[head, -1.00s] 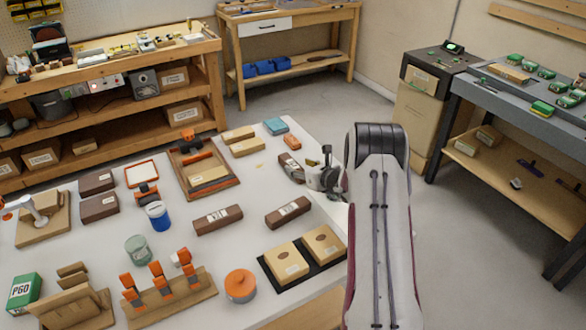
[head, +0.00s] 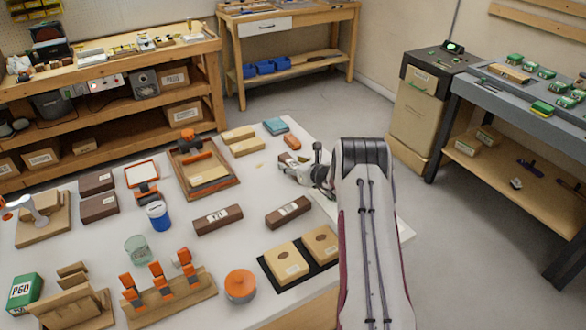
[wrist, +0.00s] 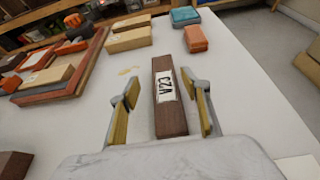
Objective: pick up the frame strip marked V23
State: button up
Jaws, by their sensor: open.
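The dark brown frame strip with a white label (wrist: 166,95) lies on the white table in the wrist view. Its label appears upside down and looks like V23. My gripper (wrist: 160,88) is open, with one yellow-padded finger on each side of the strip and gaps between. I cannot tell how high the fingertips are above the table. In the head view my gripper (head: 287,170) covers most of this strip; only its far end (head: 285,157) shows.
Two other labelled brown strips lie nearby, one left (head: 218,219) and one nearer (head: 288,212). An orange block (wrist: 196,38), a blue block (wrist: 185,15) and pale wood blocks (wrist: 128,40) lie beyond. A clamp board (head: 205,172) stands left. Bare table surrounds the strip.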

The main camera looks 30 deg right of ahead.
aim_at(289, 160)
jog(key=shift+d+x, duration=0.15)
jog(key=shift+x, duration=0.55)
jog(key=shift+d+x, duration=0.15)
jog(key=shift+x, duration=1.75)
jog(key=shift+w+r, duration=0.1)
jog(key=c, duration=1.2)
